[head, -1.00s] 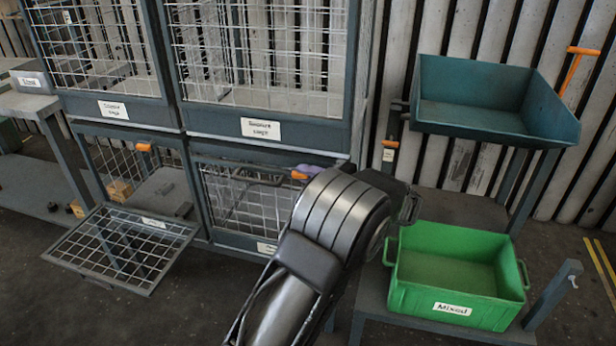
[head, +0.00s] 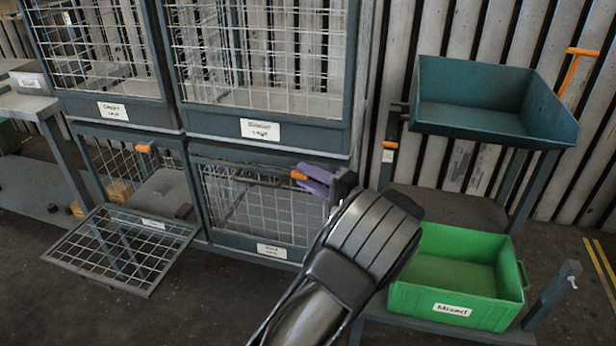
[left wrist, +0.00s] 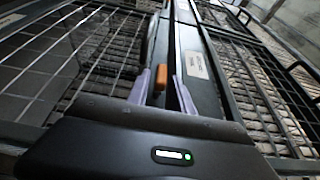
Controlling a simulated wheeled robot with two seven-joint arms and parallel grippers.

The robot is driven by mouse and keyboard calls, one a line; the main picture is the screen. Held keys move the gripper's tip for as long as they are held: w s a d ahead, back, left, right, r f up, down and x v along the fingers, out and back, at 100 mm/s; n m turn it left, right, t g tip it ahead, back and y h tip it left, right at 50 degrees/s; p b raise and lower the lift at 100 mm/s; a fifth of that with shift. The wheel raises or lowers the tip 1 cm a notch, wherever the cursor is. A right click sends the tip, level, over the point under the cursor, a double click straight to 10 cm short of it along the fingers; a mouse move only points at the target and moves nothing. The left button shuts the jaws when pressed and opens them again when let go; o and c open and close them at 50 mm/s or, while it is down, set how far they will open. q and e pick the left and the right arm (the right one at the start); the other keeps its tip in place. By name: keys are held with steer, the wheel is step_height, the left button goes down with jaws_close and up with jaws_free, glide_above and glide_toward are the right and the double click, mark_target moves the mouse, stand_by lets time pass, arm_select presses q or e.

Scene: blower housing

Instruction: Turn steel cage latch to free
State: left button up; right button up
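The steel cage (head: 262,205) appears to be the lower middle mesh cage; its small label (head: 271,251) is blurred. Its mesh door looks shut. The orange-ended latch (head: 298,174) is at the door's upper right; its orange end also shows in the left wrist view (left wrist: 160,80). My left gripper (head: 315,182) is at the latch, its purple fingers just right of the orange end in the head view. In the left wrist view the fingers (left wrist: 163,86) are apart, with the orange end between them, nearer the left finger. Contact is unclear. My right gripper is not in view.
The lower left cage's mesh door (head: 122,248) hangs open, its latch (head: 145,148) orange too. A green "Mixed" bin (head: 455,303) stands to the right of my arm, below a teal tray (head: 490,120). Upper cages (head: 262,131) stand directly above.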

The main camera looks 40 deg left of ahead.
arm_select(q)
steer(key=shift+o, duration=0.7)
steer(key=d, duration=0.7)
steer(key=shift+s+d+p, duration=0.2)
steer(key=shift+d+p, duration=0.1)
steer(key=shift+d, duration=0.1)
steer(key=shift+f, duration=0.1)
